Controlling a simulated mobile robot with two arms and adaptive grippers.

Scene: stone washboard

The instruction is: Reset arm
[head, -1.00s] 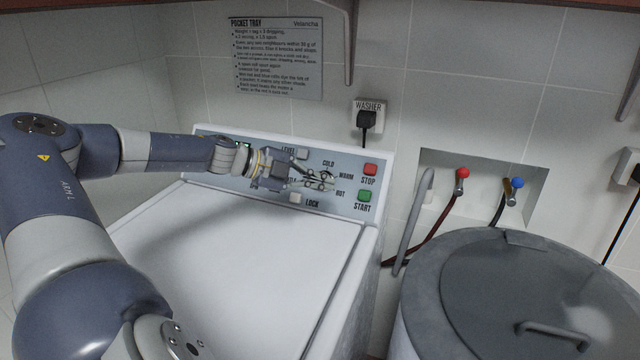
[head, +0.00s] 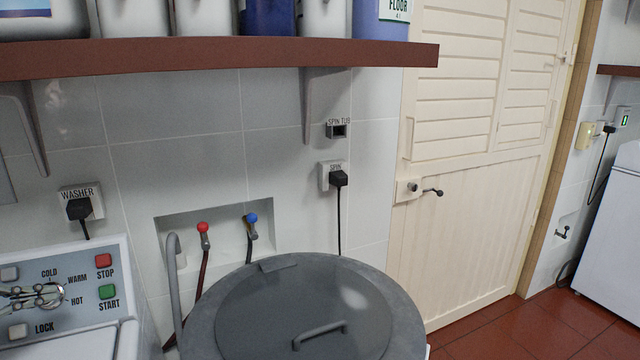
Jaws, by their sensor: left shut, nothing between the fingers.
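My left gripper (head: 38,296) shows at the left edge of the head view, in front of the washer's control panel (head: 85,274). Its fingers are shut with nothing between them, and the tips are at the temperature dial (head: 57,302), between the COLD, WARM and HOT marks. I cannot tell whether they touch the dial. The rest of the left arm is cut off by the picture edge. The red STOP button (head: 103,261) and green START button (head: 107,291) are to the right of the fingers. My right gripper is not in view.
A grey lidded tub (head: 204,326) stands right of the washer. Red and blue taps (head: 203,228) sit in a wall recess behind it. A brown shelf (head: 220,56) with containers overhangs above. A cream door (head: 450,240) and red tiled floor (head: 545,325) lie to the right.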

